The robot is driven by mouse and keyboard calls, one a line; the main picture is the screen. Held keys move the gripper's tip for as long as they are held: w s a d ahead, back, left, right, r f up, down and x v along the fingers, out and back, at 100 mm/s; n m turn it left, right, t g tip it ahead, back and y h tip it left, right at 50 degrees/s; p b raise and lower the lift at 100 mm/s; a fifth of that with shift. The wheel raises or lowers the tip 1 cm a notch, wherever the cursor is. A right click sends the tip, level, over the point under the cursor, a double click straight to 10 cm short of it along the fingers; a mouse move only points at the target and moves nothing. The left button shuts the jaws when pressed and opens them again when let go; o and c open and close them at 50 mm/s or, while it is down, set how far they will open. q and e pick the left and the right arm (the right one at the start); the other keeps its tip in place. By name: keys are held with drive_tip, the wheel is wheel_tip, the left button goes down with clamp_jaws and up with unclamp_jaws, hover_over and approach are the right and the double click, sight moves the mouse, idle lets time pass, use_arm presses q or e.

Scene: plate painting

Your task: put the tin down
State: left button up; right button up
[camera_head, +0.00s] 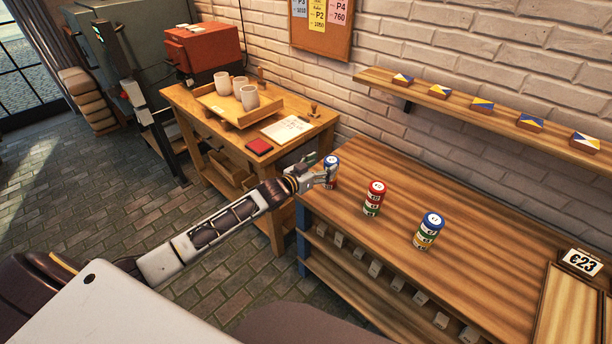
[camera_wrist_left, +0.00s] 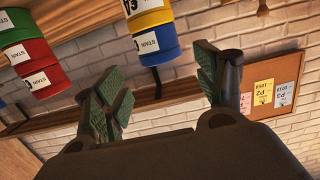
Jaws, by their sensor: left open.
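Three stacks of coloured tins stand upright on the long wooden bench (camera_head: 450,205). The left stack (camera_head: 332,161), with a blue tin on top, is partly hidden by my left gripper (camera_head: 321,174). The middle stack (camera_head: 375,198) is red and green. My left gripper is open beside the left stack. In the left wrist view, turned about upside down, its fingers (camera_wrist_left: 160,92) are spread and hold nothing. A blue tin (camera_wrist_left: 158,48) with yellow beyond it shows between and past them. Contact cannot be told.
A smaller table (camera_head: 190,97) at the left holds a tray with cups, a paper and a red pad. A wall shelf (camera_head: 455,98) with several painted tiles runs behind the bench. Bench space between the stacks is clear.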

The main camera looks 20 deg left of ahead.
use_arm(q)
drive_tip(key=v, duration=0.7)
drive_tip(key=shift+s, duration=0.25)
idle(0.4)
idle(0.6)
